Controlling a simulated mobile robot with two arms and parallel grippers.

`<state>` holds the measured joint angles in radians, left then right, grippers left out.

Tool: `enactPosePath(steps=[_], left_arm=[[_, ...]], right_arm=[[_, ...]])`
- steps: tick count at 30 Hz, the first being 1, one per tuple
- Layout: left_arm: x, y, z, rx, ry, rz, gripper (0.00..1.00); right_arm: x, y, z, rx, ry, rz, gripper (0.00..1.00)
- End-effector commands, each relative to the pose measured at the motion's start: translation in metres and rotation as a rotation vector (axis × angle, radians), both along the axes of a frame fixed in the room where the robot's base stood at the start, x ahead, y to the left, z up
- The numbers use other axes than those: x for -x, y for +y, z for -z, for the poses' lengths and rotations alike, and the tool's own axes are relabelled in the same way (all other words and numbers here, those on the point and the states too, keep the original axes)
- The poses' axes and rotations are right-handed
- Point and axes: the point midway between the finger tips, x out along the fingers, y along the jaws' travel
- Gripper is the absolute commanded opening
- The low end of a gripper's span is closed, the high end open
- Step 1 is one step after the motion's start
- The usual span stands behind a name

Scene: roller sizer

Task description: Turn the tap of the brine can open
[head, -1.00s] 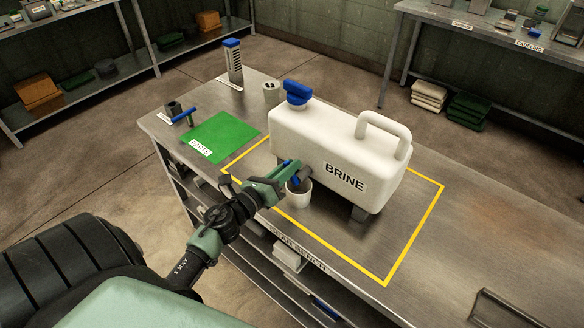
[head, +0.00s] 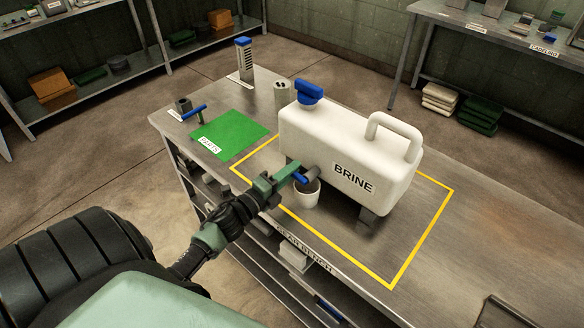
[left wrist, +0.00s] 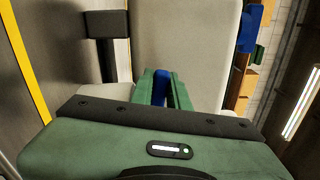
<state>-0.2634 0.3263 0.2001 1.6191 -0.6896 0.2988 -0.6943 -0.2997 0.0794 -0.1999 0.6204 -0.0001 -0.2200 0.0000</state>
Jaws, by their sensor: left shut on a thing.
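The white brine can (head: 310,130), labelled BRINE, stands upright on feet inside a yellow outline on the bench. A blue cap (head: 309,92) sits on its top. The dark tap (head: 312,171) juts from its near side, with a blue lever (head: 301,179). A white cup (head: 306,195) stands below the tap. My left gripper (head: 287,174) is shut on the blue lever, which also shows between the green fingers in the left wrist view (left wrist: 160,86). The fingers hide part of the lever, and its exact angle is hard to tell. My right gripper is out of view.
The bench to the right is mostly clear. Shelves stand behind.

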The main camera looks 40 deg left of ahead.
Motion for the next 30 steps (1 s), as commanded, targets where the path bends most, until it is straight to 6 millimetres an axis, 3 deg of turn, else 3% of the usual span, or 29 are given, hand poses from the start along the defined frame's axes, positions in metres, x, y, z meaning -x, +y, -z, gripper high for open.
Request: enactPosePath(steps=[10, 27, 28, 30], left_arm=[[-0.0001, 0.0007, 0.0073, 0.148, 0.013, 0.000, 0.00], [0.0001, 0.0003, 0.0090, 0.178, 0.016, 0.000, 0.00], [0.0001, 0.0004, 0.0091, 0.178, 0.016, 0.000, 0.22], [0.0002, 0.0004, 0.0091, 0.178, 0.017, 0.000, 0.38]], right_arm=[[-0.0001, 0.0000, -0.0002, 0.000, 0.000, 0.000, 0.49], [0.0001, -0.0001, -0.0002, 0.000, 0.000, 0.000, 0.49], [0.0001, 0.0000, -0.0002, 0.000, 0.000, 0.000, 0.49], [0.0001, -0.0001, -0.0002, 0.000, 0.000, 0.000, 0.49]])
